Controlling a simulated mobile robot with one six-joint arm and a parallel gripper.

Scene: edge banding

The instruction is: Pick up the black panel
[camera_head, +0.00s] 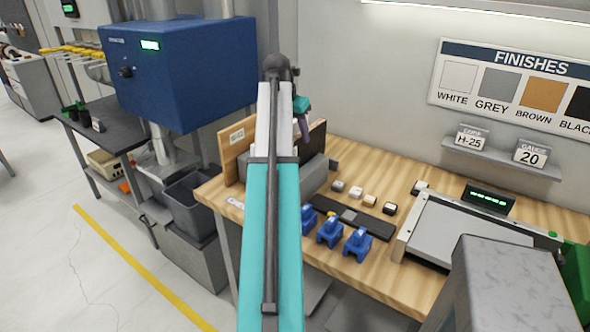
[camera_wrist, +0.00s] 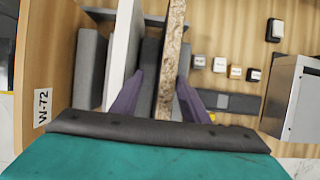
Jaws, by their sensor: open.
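A dark panel (camera_head: 318,140) stands upright in a grey rack (camera_head: 312,172) on the workbench, partly hidden by my arm. In the wrist view, a panel with a raw chipboard edge (camera_wrist: 173,60) stands nearly edge-on between the two purple fingers of my gripper (camera_wrist: 158,98). It appears to be this dark panel, though its face colour hardly shows there. My gripper is open, with one finger on each side of the edge; I cannot tell whether either touches. A white panel (camera_wrist: 122,50) stands close by on the left, near the left finger.
A wooden board labelled W-72 (camera_wrist: 45,75) stands left of the rack. Several small blocks (camera_head: 355,193), a dark strip (camera_head: 376,225) and blue clamps (camera_head: 330,230) lie to the right. A blue machine (camera_head: 185,70) stands at the left.

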